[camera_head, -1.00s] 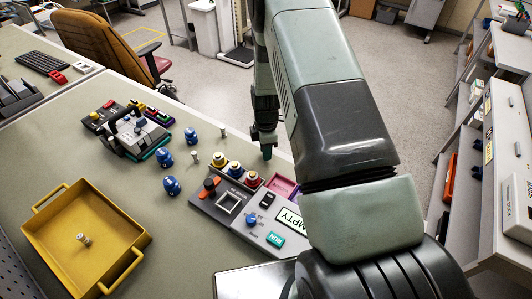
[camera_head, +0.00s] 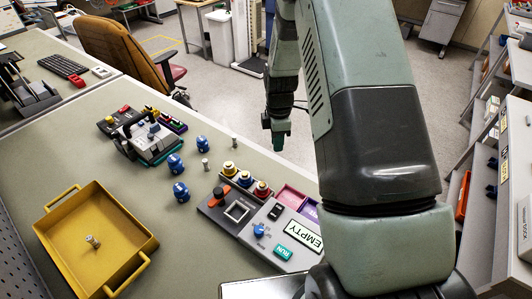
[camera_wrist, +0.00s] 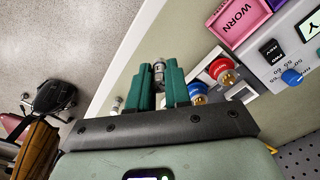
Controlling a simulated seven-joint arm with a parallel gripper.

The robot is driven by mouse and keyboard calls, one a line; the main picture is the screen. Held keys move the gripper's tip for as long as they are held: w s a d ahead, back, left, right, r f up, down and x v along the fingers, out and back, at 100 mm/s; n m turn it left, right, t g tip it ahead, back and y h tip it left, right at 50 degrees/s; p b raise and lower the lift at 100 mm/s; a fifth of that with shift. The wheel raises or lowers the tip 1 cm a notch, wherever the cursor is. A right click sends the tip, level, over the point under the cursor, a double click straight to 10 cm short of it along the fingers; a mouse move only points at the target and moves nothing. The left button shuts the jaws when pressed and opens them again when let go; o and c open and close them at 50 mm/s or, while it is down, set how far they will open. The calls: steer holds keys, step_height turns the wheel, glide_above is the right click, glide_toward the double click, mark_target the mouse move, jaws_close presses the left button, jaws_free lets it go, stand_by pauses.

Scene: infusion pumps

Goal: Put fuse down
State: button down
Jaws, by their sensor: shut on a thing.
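My gripper (camera_head: 278,138) shows in the head view above the far edge of the table, past the pump panel. In the wrist view its green fingers (camera_wrist: 160,82) are shut on a small silver fuse (camera_wrist: 159,72), held between the tips. Similar silver pieces stand upright on the table, one at the far edge (camera_head: 234,142) and one nearer the blue knobs (camera_head: 206,164). Another lies in the yellow tray (camera_head: 92,241); the tray's rim (camera_head: 128,208) is at the left.
A pink bin (camera_wrist: 240,18) marked WORN adjoins the panel. Bare table lies between tray and panel.

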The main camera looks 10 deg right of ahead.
steer(key=shift+r, duration=0.6)
steer(key=shift+a, duration=0.15)
steer(key=a+n, duration=0.5)
steer(key=a, duration=1.1)
steer(key=n, duration=1.3)
glide_above(105, 236)
step_height(105, 236, down, 5)
steer(key=shift+a+r, duration=0.1)
steer(key=shift+a, duration=0.05)
steer(key=shift+f, duration=2.25)
steer(key=shift+f, duration=0.1)
